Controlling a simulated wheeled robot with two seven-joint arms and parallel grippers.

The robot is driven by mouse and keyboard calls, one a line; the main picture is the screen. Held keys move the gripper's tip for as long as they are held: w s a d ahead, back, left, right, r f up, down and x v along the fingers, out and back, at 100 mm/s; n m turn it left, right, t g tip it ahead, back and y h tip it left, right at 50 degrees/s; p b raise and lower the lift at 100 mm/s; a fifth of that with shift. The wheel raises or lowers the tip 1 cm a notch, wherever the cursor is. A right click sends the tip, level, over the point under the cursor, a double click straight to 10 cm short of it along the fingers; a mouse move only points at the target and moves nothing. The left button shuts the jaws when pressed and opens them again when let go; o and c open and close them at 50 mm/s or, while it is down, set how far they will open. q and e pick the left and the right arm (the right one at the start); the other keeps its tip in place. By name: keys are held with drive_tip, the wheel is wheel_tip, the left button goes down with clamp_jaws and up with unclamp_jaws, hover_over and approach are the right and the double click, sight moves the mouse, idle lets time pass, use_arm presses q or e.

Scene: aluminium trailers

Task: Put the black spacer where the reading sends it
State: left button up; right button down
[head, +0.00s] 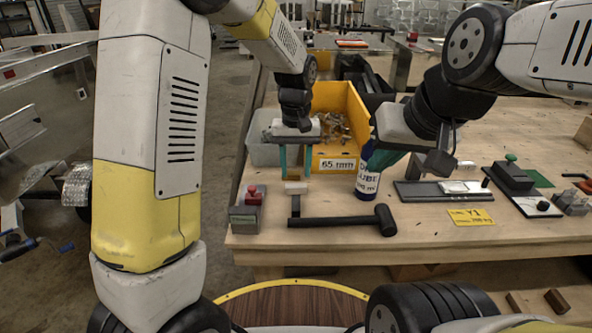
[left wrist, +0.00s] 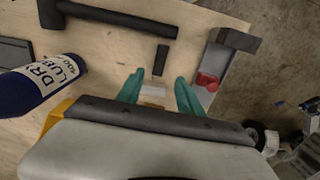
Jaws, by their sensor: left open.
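A short black bar (head: 296,206), which looks like the black spacer, lies flat on the wooden bench; it also shows in the left wrist view (left wrist: 161,60). A small white block (head: 296,188) lies beside its end and shows between my fingers in the left wrist view (left wrist: 153,91). My left gripper (head: 295,167) points down above the white block, its teal fingers apart and empty. My right gripper (head: 383,160) is by the blue lube bottle; its fingers are mostly hidden. A grey plate device (head: 415,191) with a pale panel lies behind a yellow Y1 label (head: 470,217); no reading is legible.
A black hammer (head: 345,220) lies in front of the bar. The lube bottle (head: 368,183) stands right of it. A red-knobbed block (head: 246,212) sits at the left edge. A yellow bin (head: 355,115) marked 65 mm and a clear bin (head: 262,152) stand behind.

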use_arm(q)
drive_tip(key=s+a+r+t+h, duration=0.2)
drive_tip(key=s+a+r, duration=0.55)
drive_tip(key=r, duration=0.35)
drive_tip(key=s+a+r+t, duration=0.1)
drive_tip(key=s+a+t, duration=0.1)
drive_tip(key=s, duration=0.4)
drive_tip(key=s+a+r+t, duration=0.2)
drive_tip(key=s+a, duration=0.2)
drive_tip(key=s, duration=0.2)
drive_tip(key=shift+a+r+m, duration=0.25)
drive_tip(key=shift+a+m, duration=0.05)
drive_tip(key=shift+a, duration=0.05)
